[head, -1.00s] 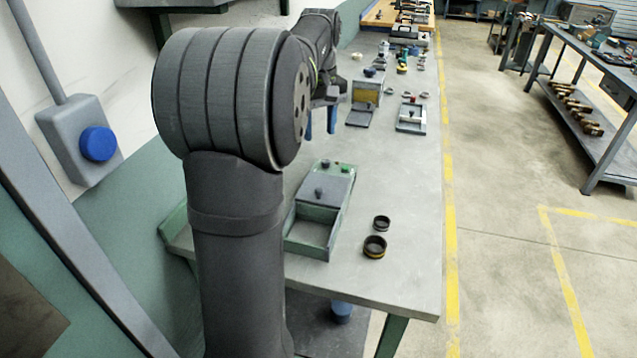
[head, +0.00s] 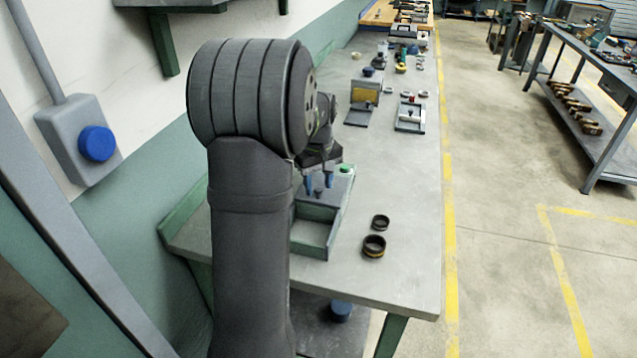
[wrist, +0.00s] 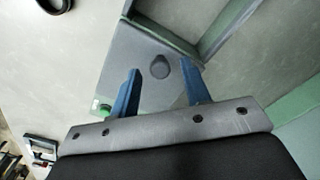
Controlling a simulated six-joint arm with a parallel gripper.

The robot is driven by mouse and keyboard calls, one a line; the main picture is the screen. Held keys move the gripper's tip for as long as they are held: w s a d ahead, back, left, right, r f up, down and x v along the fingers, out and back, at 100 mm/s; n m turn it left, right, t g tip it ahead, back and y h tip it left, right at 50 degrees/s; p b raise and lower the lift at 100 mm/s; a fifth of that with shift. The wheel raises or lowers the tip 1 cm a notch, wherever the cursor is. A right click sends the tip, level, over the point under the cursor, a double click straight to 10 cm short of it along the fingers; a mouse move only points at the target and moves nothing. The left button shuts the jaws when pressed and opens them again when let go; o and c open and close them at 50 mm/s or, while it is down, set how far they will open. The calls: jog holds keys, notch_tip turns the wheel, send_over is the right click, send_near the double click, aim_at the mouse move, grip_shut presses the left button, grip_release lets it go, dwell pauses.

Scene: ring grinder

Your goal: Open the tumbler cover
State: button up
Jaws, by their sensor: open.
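The tumbler box is a green tray with a grey cover (head: 341,190) over its far part, and its near compartment (head: 314,232) is open and empty. The cover has a dark round knob, seen at its tip in the head view and from above in the wrist view (wrist: 160,68). My gripper (head: 319,184) is open over the cover. Its two blue fingers (wrist: 161,90) point down either side of the knob, with gaps on both sides. I cannot tell how far above the cover the fingertips are. My arm hides part of the box's left side.
Two dark rings, one smaller (head: 381,222) and one with a yellow band (head: 374,246), lie right of the box. A green button (head: 345,169) sits at the box's far end. A grey fixture (head: 410,116) and a yellow-faced box (head: 364,93) stand farther back.

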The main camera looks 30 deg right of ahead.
grip_shut()
jog(key=s+a, duration=0.8)
dwell(0.4)
grip_release()
notch_tip(320, 180, up, 17)
jog(key=shift+r, duration=0.15)
dwell(0.5)
